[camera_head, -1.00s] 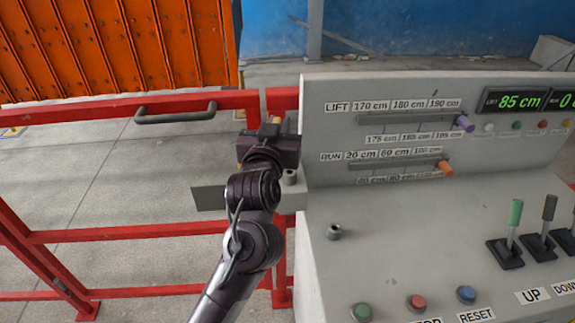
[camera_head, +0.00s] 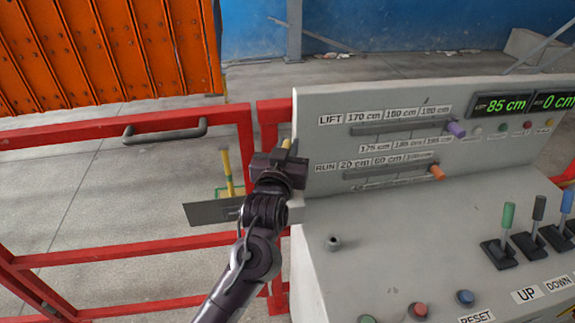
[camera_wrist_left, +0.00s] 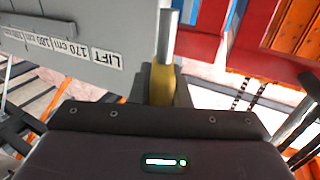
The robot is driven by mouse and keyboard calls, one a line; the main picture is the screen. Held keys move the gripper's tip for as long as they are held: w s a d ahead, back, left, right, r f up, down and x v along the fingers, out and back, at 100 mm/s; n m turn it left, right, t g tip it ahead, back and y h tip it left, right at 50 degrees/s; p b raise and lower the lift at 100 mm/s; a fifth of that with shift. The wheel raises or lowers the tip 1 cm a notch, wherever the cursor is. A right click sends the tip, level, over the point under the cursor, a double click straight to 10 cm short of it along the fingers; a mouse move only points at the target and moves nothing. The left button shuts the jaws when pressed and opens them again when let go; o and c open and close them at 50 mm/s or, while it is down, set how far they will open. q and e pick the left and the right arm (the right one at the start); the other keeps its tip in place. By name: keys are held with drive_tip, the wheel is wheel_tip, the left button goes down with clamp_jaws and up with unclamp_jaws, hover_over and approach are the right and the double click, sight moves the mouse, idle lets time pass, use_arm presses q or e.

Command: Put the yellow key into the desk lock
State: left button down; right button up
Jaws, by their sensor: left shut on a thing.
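My left gripper (camera_head: 284,155) is shut on the yellow key (camera_wrist_left: 161,84) at the left edge of the grey desk. In the left wrist view the key's yellow grip sits between the fingers and its silver shaft extends away from them. In the head view only a small yellow bit of the key (camera_head: 287,143) shows at the fingertips. The desk lock (camera_head: 334,242) is a short metal cylinder on the desk top, to the right of and below the gripper in the picture. The key is apart from it. My right gripper is not in view.
The upright panel (camera_head: 310,110) with purple and orange sliders stands close to the gripper's right. Coloured buttons (camera_head: 418,310) and levers (camera_head: 508,215) stand on the desk. A grey side plate (camera_head: 205,213) and red railings (camera_head: 60,140) lie to the left. The desk top around the lock is clear.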

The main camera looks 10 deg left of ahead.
use_arm(q)
drive_tip(key=shift+f, duration=0.9)
wheel_tip(320, 180, down, 4)
drive_tip(key=shift+f+p, duration=0.1)
drive_tip(key=shift+p, duration=0.5)
drive_tip(key=shift+f, duration=0.1)
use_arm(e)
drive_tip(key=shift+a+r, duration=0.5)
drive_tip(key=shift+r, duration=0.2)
use_arm(q)
drive_tip(key=c, duration=1.4)
unclamp_jaws()
drive_tip(key=shift+f, duration=0.15)
drive_tip(key=shift+o, duration=0.2)
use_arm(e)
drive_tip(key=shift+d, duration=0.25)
